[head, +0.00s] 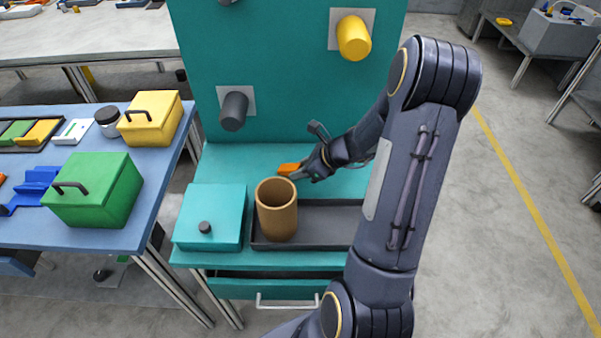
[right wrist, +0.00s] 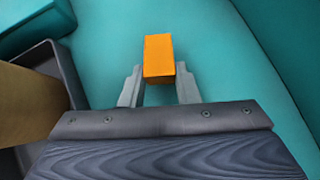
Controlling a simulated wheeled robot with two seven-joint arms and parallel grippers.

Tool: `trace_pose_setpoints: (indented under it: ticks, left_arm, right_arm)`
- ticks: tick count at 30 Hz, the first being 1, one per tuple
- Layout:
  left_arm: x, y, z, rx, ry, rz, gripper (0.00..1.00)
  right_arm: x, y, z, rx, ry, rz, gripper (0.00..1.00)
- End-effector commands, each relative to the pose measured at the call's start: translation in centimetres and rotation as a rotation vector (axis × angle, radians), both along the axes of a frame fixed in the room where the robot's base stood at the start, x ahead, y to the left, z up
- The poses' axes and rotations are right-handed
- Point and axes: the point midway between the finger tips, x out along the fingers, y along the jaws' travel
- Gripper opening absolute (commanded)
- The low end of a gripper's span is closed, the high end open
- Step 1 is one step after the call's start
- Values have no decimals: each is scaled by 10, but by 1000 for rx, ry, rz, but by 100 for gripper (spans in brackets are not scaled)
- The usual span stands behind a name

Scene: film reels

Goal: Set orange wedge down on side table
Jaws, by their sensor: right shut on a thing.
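The orange wedge (head: 287,169) is held at the tip of my right gripper (head: 300,168), behind the tan cup. In the right wrist view the orange wedge (right wrist: 159,56) sits between the two grey fingers of the right gripper (right wrist: 159,82), with teal surface beyond it. The wedge is over the back part of the teal table (head: 228,158); I cannot tell whether it touches the surface. My left gripper is not in view.
A tan cup (head: 277,222) stands in a dark tray (head: 325,240), beside a teal lidded box (head: 212,225). A teal panel with pegs (head: 290,90) rises behind. A blue table (head: 120,228) at left holds a green box (head: 98,200) and a yellow box (head: 150,125).

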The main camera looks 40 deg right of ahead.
Motion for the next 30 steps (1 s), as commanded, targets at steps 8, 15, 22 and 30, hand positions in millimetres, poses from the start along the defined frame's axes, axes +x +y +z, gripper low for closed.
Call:
trace_pose_setpoints:
  ticks: [8, 15, 22, 30]
  left_arm:
    - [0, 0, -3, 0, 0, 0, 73]
    - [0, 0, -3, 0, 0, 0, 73]
    - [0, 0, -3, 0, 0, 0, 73]
    - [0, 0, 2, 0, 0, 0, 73]
  right_arm:
    - [0, 0, -8, -1, 0, -1, 6]
    - [0, 0, -9, 0, -1, -1, 44]
    - [0, 0, -9, 0, -1, -1, 50]
    - [-9, -6, 5, -2, -3, -1, 50]
